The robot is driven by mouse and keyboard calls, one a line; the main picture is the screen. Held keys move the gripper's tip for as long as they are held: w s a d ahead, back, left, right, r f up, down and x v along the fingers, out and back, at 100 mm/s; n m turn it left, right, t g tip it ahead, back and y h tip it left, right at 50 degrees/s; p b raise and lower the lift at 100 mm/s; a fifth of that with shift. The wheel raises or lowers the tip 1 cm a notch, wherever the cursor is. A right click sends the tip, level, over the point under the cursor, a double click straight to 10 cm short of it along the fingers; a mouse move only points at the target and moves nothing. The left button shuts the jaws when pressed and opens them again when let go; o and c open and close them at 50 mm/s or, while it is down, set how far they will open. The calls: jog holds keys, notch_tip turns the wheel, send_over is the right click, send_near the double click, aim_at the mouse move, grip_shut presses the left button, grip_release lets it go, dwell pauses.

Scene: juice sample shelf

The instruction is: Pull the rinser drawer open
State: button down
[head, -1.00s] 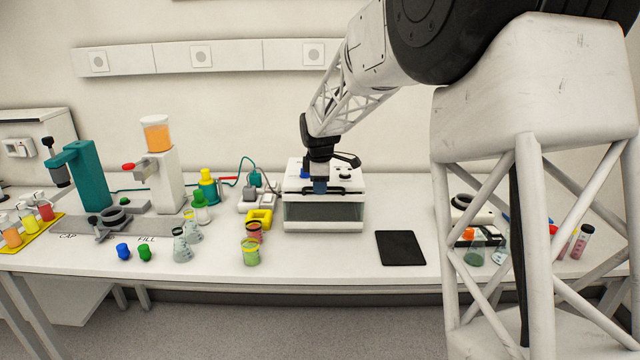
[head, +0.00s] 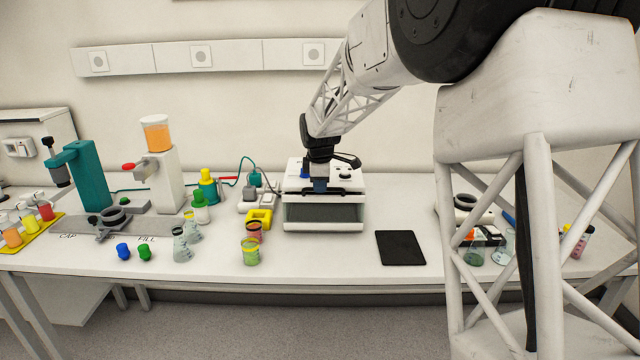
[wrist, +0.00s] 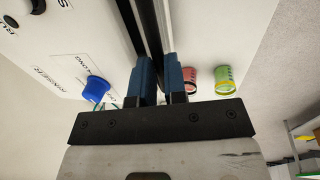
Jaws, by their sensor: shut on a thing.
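My gripper (head: 320,187) points down at this handle from above. In the wrist view my gripper's blue fingertips (wrist: 158,78) stand close on either side of the black handle bar (wrist: 147,28), shut on it. The rinser's top panel (wrist: 75,45) carries printed lettering and a blue knob (wrist: 97,88). The fingers hide part of the handle.
A black tablet (head: 400,248) lies right of the rinser. Red-orange and green cups (head: 250,252), a yellow block (head: 259,218) and flasks (head: 181,246) stand to its left. The bench directly before the rinser is clear to the front edge.

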jog(key=s, duration=1.5)
jog(key=c, duration=1.2)
grip_release()
jog(key=shift+o, duration=0.2)
jog(key=shift+r, duration=0.1)
notch_tip(320, 180, up, 8)
jog(key=s, duration=0.1)
jog(key=shift+s+f, duration=0.25)
